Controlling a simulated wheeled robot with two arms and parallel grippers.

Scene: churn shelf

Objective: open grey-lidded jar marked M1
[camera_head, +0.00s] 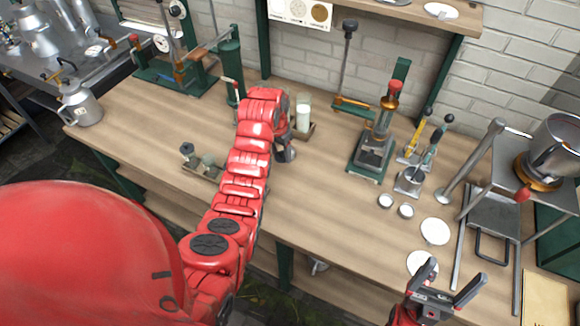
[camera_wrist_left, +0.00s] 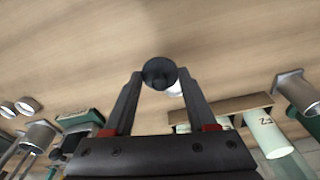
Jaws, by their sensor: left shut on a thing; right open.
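My left gripper (camera_wrist_left: 160,85) is shut on a dark round-topped thing (camera_wrist_left: 159,72) in the left wrist view, which may be the jar's grey lid. A small white patch shows beside it, and I cannot tell what lies below. In the head view my red left arm reaches over the bench and mostly hides this gripper (camera_head: 286,153). No M1 mark is readable in either view. My right gripper (camera_head: 453,275) is open and empty at the lower right.
A green-based press (camera_head: 368,160), two small round cups (camera_head: 395,206) and white discs (camera_head: 435,231) stand right of my left arm. A glass of white contents (camera_head: 303,113) stands behind the left gripper. The front-middle wooden bench (camera_head: 320,215) is clear.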

